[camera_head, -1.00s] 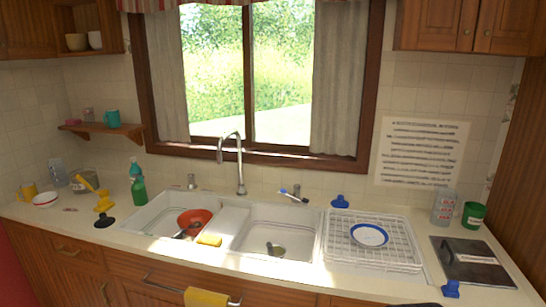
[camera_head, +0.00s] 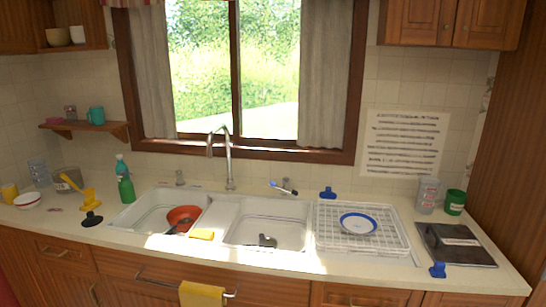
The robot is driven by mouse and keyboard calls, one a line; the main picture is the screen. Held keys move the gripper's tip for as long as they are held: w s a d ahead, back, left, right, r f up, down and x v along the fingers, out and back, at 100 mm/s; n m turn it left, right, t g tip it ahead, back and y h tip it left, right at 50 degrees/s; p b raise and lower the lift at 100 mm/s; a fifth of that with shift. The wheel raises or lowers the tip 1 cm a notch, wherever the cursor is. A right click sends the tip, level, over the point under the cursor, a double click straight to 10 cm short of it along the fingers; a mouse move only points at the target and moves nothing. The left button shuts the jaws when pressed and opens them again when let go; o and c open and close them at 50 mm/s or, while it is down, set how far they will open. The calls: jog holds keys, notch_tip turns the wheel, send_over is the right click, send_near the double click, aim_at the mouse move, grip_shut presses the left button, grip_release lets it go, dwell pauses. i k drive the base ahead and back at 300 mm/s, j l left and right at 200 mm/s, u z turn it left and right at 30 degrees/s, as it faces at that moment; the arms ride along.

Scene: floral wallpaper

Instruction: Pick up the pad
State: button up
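I cannot tell for certain which thing is the pad. A small yellow sponge-like pad (camera_head: 201,234) lies on the front rim of the sink, between the two basins. A flat dark rectangular thing (camera_head: 455,243) with a light label lies on the counter at the right. A small pink thing (camera_head: 55,121) sits on the wall shelf at the left. My gripper is not in view.
The left basin holds an orange bowl (camera_head: 183,217). A white rack (camera_head: 402,251) with a blue-rimmed plate (camera_head: 358,223) stands right of the sink. A yellow cloth (camera_head: 202,295) hangs on the front rail (camera_head: 160,283). A blue clip-like thing (camera_head: 437,270) lies near the counter's front edge.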

aim_at(438, 271)
jog(key=i+l, duration=0.2)
jog(key=l, duration=0.25)
jog(key=i+l+z, duration=0.1)
jog(key=l, duration=0.35)
jog(key=i+l, duration=0.3)
jog(key=l, duration=0.15)
jog(key=i+l+z, duration=0.1)
jog(key=l, duration=0.35)
jog(key=i+l, duration=0.35)
jog(key=l+z, duration=0.05)
jog(key=l, duration=0.05)
